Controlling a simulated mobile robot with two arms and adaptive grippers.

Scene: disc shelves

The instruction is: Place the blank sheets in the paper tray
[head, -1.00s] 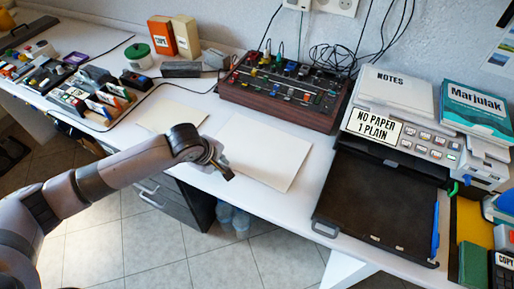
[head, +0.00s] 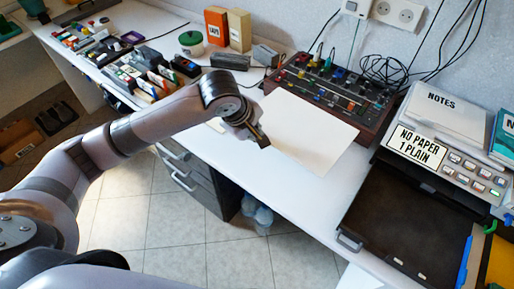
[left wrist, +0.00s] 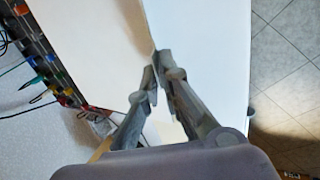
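The blank white sheets (head: 308,132) are at the front of the mixing console, overlapping its lower edge in the head view. My left gripper (head: 264,141) is at their near left edge. In the left wrist view the white sheet (left wrist: 100,45) fills the left side, and my left gripper's fingertips (left wrist: 158,62) close together on its edge. The black paper tray (head: 385,225) is pulled out at the right, below the printer, and looks empty. The printer's sign (head: 417,148) reads "NO PAPER 1 PLAIN". My right gripper is not in view.
The mixing console (head: 335,97) with cables stands behind the sheets. A notes stack (head: 440,110) lies on the printer. Bare desk (head: 290,200) lies between sheets and tray. Drawers (head: 200,183) are below.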

